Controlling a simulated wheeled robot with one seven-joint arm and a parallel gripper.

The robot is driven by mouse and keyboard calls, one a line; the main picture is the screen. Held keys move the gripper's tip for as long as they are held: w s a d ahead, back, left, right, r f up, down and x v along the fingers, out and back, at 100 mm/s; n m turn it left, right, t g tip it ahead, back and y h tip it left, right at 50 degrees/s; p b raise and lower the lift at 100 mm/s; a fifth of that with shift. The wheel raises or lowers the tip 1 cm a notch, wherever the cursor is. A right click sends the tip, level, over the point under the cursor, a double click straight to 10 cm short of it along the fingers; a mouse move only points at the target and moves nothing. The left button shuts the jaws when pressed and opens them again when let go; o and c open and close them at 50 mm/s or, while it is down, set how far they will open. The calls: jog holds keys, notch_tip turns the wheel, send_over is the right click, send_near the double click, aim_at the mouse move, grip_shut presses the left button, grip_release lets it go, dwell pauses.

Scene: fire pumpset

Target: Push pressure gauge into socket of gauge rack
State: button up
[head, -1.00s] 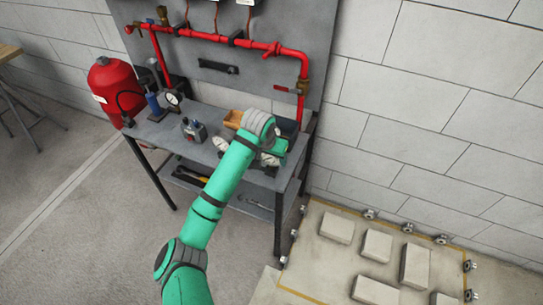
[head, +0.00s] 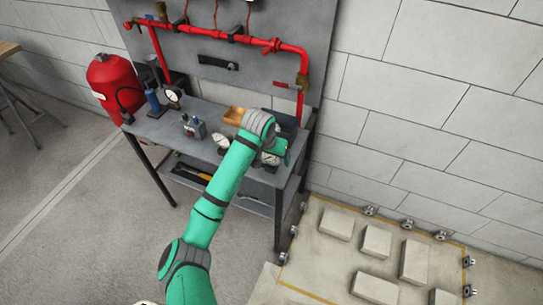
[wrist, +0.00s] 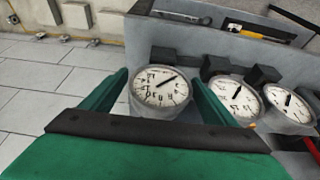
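A white-faced pressure gauge (wrist: 160,88) with a black needle sits between my two green fingers in the wrist view. My gripper (wrist: 160,84) has one fingertip at each side of the gauge's rim, and no clear gap shows. Two similar gauges stand to its right, one nearer (wrist: 237,98) and one farther (wrist: 289,103). Dark blocks (wrist: 215,66) of what looks like the gauge rack stand behind the row. In the head view my gripper (head: 275,150) is over the right end of the bench, partly hidden by my wrist. How deep the gauge sits in its socket is hidden.
The grey bench (head: 160,128) also holds a small grey device (head: 194,128), an orange-brown box (head: 234,115) and another gauge (head: 172,95). Red pipes (head: 225,36) run on the panel behind. A red tank (head: 112,88) stands left. Open floor lies in front.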

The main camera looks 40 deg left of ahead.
jog(key=v, duration=1)
jog(key=shift+s+r, duration=0.2)
jog(key=shift+r, duration=0.15)
dwell(0.3)
